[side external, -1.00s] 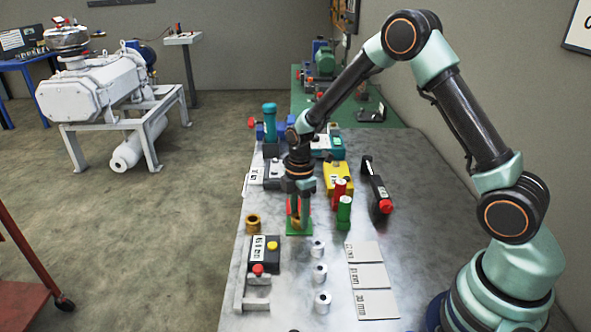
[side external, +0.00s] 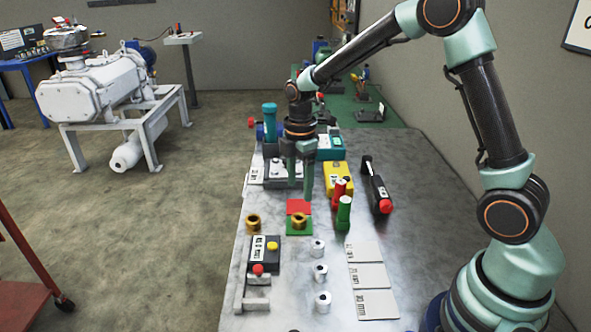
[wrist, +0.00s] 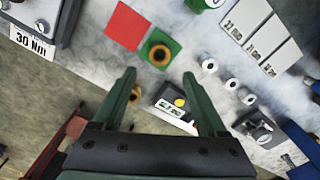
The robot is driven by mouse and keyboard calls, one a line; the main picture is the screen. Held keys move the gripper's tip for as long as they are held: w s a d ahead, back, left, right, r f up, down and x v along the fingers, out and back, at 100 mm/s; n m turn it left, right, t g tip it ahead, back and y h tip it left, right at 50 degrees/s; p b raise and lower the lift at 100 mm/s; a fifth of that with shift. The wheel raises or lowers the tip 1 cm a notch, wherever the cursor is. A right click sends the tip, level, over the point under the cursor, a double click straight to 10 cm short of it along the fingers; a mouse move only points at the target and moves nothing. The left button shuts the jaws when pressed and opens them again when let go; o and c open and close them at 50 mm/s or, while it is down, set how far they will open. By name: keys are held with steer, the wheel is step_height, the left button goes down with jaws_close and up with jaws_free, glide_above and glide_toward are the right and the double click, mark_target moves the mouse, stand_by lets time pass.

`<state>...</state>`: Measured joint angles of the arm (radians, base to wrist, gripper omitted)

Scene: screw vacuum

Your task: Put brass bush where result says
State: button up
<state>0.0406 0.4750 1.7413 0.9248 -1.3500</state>
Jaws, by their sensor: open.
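A brass bush (side external: 299,220) sits on the green pad (side external: 289,231), which adjoins the red pad (side external: 298,206). In the wrist view that bush (wrist: 160,55) stands on the green pad (wrist: 173,40), with the red pad (wrist: 126,25) beside it. A second brass bush (side external: 253,222) rests on the bare bench to the left; it also shows in the wrist view (wrist: 134,96), near one finger. My gripper (side external: 300,191) is open and empty, pointing down above the pads, clear of both bushes. In the wrist view my gripper's fingertips (wrist: 159,74) are wide apart.
Red (side external: 339,194) and green (side external: 343,213) cylinders and a yellow box (side external: 339,178) stand close right of my gripper.

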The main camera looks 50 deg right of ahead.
steer(key=s+a+r+m+t, duration=0.1)
steer(key=s+r+m, duration=0.2)
steer(key=r, duration=0.3)
steer(key=s+r+m+t, duration=0.2)
steer(key=s+r+m, duration=0.2)
steer(key=r, duration=0.2)
steer(key=s+r+m+t, duration=0.2)
steer(key=s+m, duration=0.6)
steer(key=shift+a+r+t, duration=0.2)
steer(key=shift+a+t, duration=0.1)
steer(key=shift+a, duration=0.1)
